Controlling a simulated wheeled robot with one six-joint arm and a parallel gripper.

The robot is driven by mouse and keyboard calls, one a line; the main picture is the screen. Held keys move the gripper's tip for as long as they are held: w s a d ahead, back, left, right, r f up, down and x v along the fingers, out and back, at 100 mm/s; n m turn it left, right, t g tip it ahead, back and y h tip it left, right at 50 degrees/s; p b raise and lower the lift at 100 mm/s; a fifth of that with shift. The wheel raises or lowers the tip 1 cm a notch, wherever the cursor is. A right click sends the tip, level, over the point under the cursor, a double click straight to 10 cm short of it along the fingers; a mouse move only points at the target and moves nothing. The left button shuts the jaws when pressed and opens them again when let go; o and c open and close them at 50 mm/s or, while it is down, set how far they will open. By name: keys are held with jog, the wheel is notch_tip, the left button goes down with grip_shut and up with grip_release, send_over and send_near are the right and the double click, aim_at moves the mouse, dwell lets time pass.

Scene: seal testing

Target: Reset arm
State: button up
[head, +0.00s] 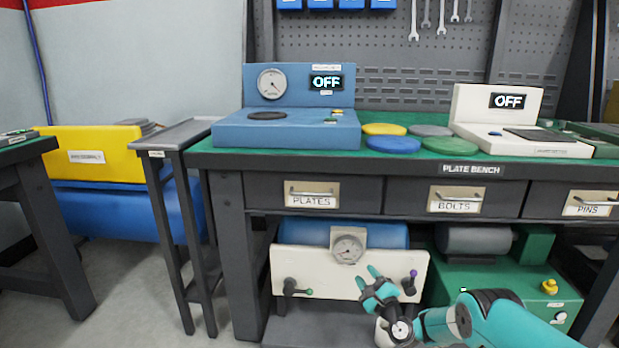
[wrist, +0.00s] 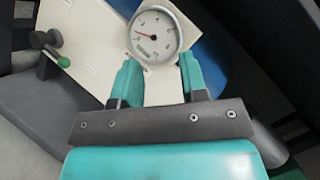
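My gripper (head: 368,282) is low in the head view, in front of the white panel (head: 322,272) under the bench. Its two teal fingers are apart, and nothing is between them. In the wrist view the fingers of my gripper (wrist: 160,82) are spread. The white panel (wrist: 90,45) and its round gauge (wrist: 157,33) show beyond them. The gauge also shows in the head view (head: 348,248). My arm reaches in from the lower right and hides part of the panel's lower right.
The plate bench (head: 470,168) stands above with a blue tester (head: 290,128), a white tester (head: 495,105) and round plates. The panel has a green-tipped lever (head: 298,289) and a purple-tipped lever (head: 410,282). A green machine (head: 500,280) is at the right. Floor is clear at left.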

jog(key=w+a+r+n+g+y, duration=0.1)
jog(key=a+r+n+g+y, duration=0.2)
jog(key=r, duration=0.4)
jog(key=w+a+r+n+g, duration=0.1)
jog(key=a+r+n+g, duration=0.1)
jog(key=a+r+n, duration=0.3)
jog(key=s+a+r+n+g, duration=0.4)
jog(key=s+r+n+g, duration=0.2)
jog(key=s+r+n, duration=0.6)
jog(key=s+d+r+n+g+h, duration=0.2)
jog(key=s+r, duration=0.3)
jog(key=s, duration=0.4)
jog(key=s+d+r+n+g+h, duration=0.1)
jog(key=s+r+n+g, duration=0.2)
jog(key=s, duration=0.6)
jog(key=s+d+n+g+h, duration=0.15)
jog(key=s+d, duration=0.25)
jog(key=s, duration=0.6)
jog(key=s+d+n+g+h, duration=0.1)
jog(key=s+d+n+h, duration=0.2)
jog(key=s, duration=0.8)
notch_tip(320, 180, up, 33)
jog(key=w+m+p, duration=0.1)
jog(key=p, duration=3.1)
jog(key=shift+d+y, duration=0.25)
jog(key=shift+y, duration=0.1)
